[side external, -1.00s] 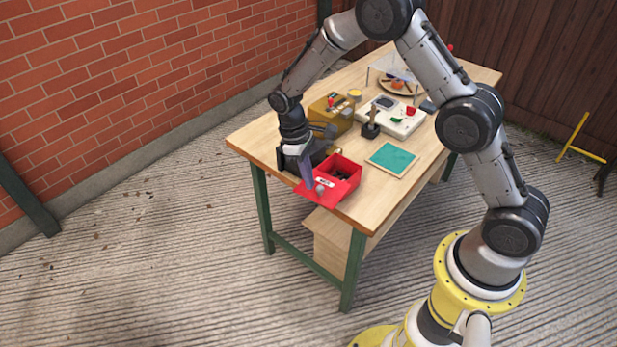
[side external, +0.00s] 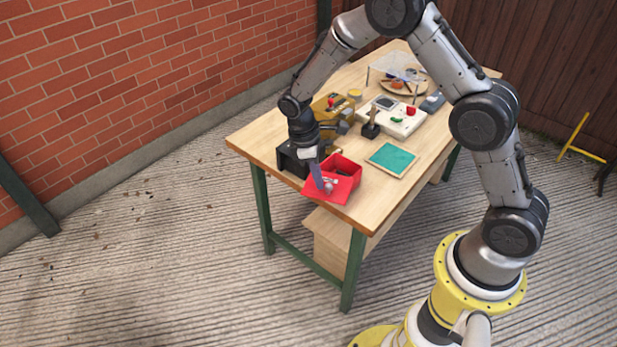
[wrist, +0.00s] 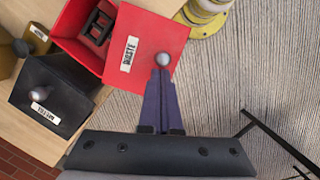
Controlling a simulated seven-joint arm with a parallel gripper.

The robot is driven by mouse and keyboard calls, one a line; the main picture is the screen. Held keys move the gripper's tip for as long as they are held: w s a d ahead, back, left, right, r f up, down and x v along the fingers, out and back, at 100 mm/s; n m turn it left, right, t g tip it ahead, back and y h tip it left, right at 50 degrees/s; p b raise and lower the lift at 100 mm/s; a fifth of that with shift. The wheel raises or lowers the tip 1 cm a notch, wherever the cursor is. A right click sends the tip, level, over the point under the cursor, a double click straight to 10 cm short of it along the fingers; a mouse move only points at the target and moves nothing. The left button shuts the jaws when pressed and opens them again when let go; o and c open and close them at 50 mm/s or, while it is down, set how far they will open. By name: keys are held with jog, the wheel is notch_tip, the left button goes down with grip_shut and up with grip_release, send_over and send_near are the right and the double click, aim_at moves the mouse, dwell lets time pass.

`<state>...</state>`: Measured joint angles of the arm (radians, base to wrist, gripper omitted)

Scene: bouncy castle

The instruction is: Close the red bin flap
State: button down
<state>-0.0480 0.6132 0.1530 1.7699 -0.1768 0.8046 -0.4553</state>
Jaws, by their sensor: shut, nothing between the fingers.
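The red bin (side external: 346,163) sits at the near edge of the wooden table. Its red flap (side external: 337,194) is tilted outward, partly open; it bears a WASTE label and a pale round knob. In the wrist view the flap (wrist: 140,32) and knob (wrist: 163,59) are in front of my gripper (wrist: 160,74). A black object lies inside the bin (wrist: 78,50). My gripper (side external: 320,185) is shut and empty, with its fingertips at the flap's outer side by the knob. I cannot tell whether they touch it.
A black bin (wrist: 45,75) with its own label and knob stands beside the red one. Open floor lies in front of the table.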

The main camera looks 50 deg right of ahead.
aim_at(342, 177)
jog(key=d+n, duration=0.1)
jog(key=s+n, duration=0.1)
jog(key=shift+s+d+n, duration=0.1)
jog(key=shift+d+n, duration=0.25)
jog(key=shift+n, duration=0.05)
jog(key=d+n, duration=0.1)
jog(key=d+n+t, duration=0.1)
jog(key=n, duration=0.1)
jog(key=shift+s+d+n+h, duration=0.15)
jog(key=shift+s+n+h, duration=0.15)
jog(key=shift+s+h, duration=0.1)
jog(key=d+n, duration=0.1)
jog(key=n, duration=0.1)
jog(key=shift+d+n+t, duration=0.3)
jog(key=shift+d, duration=0.1)
jog(key=d+n, duration=0.1)
jog(key=n, duration=0.1)
jog(key=shift+w+d+n+t, duration=0.1)
jog(key=shift+d+n+t, duration=0.2)
jog(key=shift+d+n, duration=0.1)
jog(key=shift+w+d, duration=0.15)
jog(key=shift+d, duration=0.25)
